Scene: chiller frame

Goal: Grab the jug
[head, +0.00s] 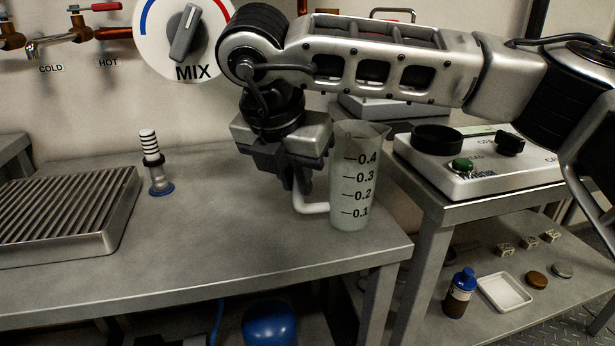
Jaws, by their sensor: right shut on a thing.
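The jug (358,180) is a translucent measuring cup with black marks from 0.1 to 0.4 and a white handle on its left side. It is upright near the right end of the grey metal table (230,240). My right gripper (298,178) comes down from above and is shut on the jug's handle, to the left of its body. The fingertips are partly hidden by the gripper body and handle. I cannot tell whether the jug's base touches the table. My left gripper is not in view.
A ribbed metal tray (60,215) and a striped cylinder on a blue foot (155,165) stand on the left. A device with a green knob (480,160) is on the right stand. A lower shelf holds a blue-capped bottle (459,293) and white dish (504,292). The table's front middle is clear.

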